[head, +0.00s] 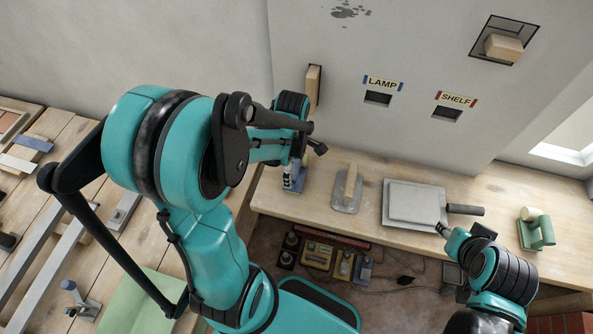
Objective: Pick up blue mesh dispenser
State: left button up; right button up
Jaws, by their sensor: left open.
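A small blue and white object (289,183), which looks like the blue mesh dispenser, stands near the left end of the workbench (330,220). My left gripper (306,158) is right above and beside it and hides part of it. The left gripper is open; I cannot tell whether its fingers touch the object. My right gripper (443,231) is at the lower right, near the bench's front edge, and its jaws are too small to read.
A trowel (347,190), a grey flat plate (412,202) with a dark handle and a green tool (537,230) lie on the bench. LAMP (378,98) and SHELF (447,114) wall slots are above. Several small items sit on the floor below.

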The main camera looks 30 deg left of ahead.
pick_arm(q)
jog(key=shift+s+d+f, duration=0.1)
jog(key=shift+f, duration=0.15)
jog(key=c, duration=1.4)
jog(key=shift+r, duration=0.55)
jog(key=r, duration=0.2)
jog(key=d+r+p, duration=0.1)
jog(key=r, duration=0.1)
jog(key=shift+s+d, duration=0.15)
jog(key=s+d+r+p, duration=0.1)
jog(key=s+d+r, duration=0.1)
jog(key=d+r, duration=0.4)
jog(key=d, duration=0.4)
jog(key=shift+s+p, duration=0.25)
jog(key=shift+p, duration=0.15)
